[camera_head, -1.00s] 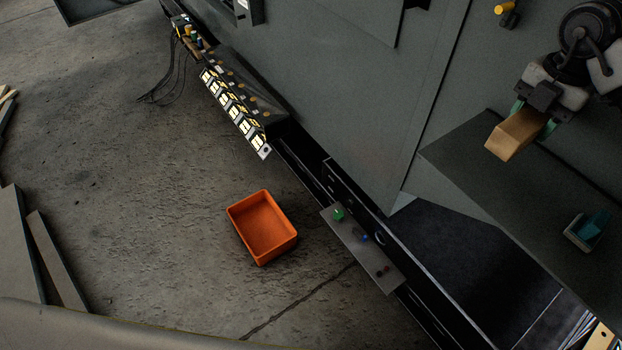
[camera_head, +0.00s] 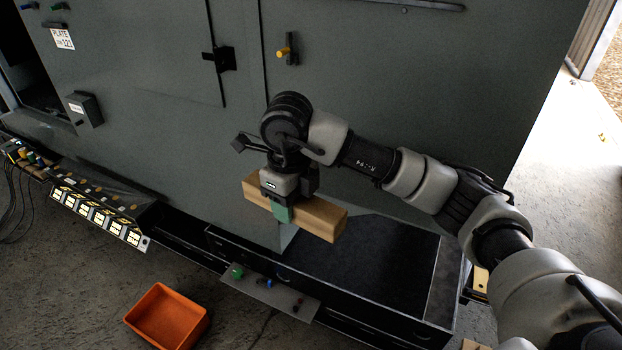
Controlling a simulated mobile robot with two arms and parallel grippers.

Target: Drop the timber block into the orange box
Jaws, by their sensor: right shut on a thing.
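The timber block (camera_head: 322,218) is a pale wooden bar. My right gripper (camera_head: 283,212) is shut on it near its middle, with a green finger pad showing on the near side. The block is held in the air in front of the grey enclosure, and it appears above the dark ledge. The orange box (camera_head: 168,318) is an open-topped bin on the concrete floor at the lower left. Its visible inside looks empty. The block is up and to the right of the box, apart from it. My left gripper is not in view.
A small grey panel with coloured knobs (camera_head: 270,291) juts out between the box and the ledge. A strip of lit switches (camera_head: 98,215) runs along the enclosure (camera_head: 150,110) at left. The dark ledge top (camera_head: 385,262) is bare. Concrete floor around the box is clear.

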